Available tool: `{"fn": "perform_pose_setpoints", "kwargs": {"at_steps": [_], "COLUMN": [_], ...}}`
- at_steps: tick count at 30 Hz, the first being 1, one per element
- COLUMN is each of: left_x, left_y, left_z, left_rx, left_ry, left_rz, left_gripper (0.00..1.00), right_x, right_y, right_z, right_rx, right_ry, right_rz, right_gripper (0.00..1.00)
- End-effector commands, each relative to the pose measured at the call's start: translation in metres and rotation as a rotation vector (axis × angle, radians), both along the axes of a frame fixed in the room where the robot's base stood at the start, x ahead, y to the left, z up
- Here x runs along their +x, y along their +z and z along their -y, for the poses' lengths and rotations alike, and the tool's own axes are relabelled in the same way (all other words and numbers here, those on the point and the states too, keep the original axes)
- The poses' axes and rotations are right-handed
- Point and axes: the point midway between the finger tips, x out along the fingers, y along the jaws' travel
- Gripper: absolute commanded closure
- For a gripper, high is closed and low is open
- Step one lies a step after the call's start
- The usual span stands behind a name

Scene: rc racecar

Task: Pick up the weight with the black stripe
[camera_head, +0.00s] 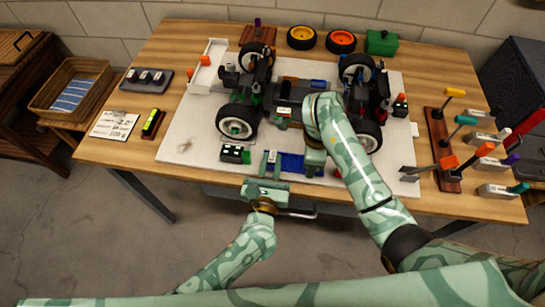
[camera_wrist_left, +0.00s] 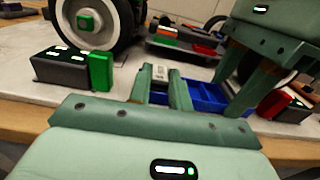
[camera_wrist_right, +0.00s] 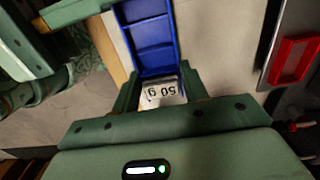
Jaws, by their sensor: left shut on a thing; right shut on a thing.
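A pale weight (camera_wrist_right: 161,93) marked "50 g" sits between the fingers of my right gripper (camera_wrist_right: 159,88), at the end of the blue compartment tray (camera_wrist_right: 150,32). My right gripper (camera_head: 314,160) is shut on it. In the head view my left gripper (camera_head: 268,170) is at the table's front edge, beside the left end of the blue tray (camera_head: 292,161). I cannot make out a black stripe on either piece. The right arm hides part of the tray.
The racecar chassis (camera_head: 290,92) with large wheels stands behind the tray on a white board (camera_head: 190,140). A black block with a green end (camera_head: 234,153) lies left of my left gripper. A tool rack (camera_head: 442,150) stands at the right.

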Motion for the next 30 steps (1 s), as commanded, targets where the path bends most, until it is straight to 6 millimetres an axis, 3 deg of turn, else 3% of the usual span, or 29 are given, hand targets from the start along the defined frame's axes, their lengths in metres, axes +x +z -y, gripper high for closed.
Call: {"fn": "perform_pose_setpoints", "kwargs": {"at_steps": [8,15,23,30], "left_x": [-0.001,-0.002,-0.063,-0.131], "left_y": [0.008,0.037,0.034,0.034], "left_z": [0.000,-0.001,-0.016,-0.033], "left_rx": [-0.004,-0.004,0.001,0.002], "left_ry": [0.001,0.001,-0.002,-0.001], "left_rz": [-0.001,0.000,-0.004,-0.003], "left_gripper": [1.00,1.00,1.00,1.00], "right_x": [0.000,0.000,0.000,0.000], "right_y": [0.000,0.000,0.000,0.000], "right_z": [0.000,0.000,0.000,0.000], "right_rx": [0.000,0.000,0.000,0.000], "right_ry": [0.000,0.000,0.000,0.000], "right_rz": [0.001,0.000,0.000,0.000], "right_gripper": [0.78,0.78,0.78,0.78]}}
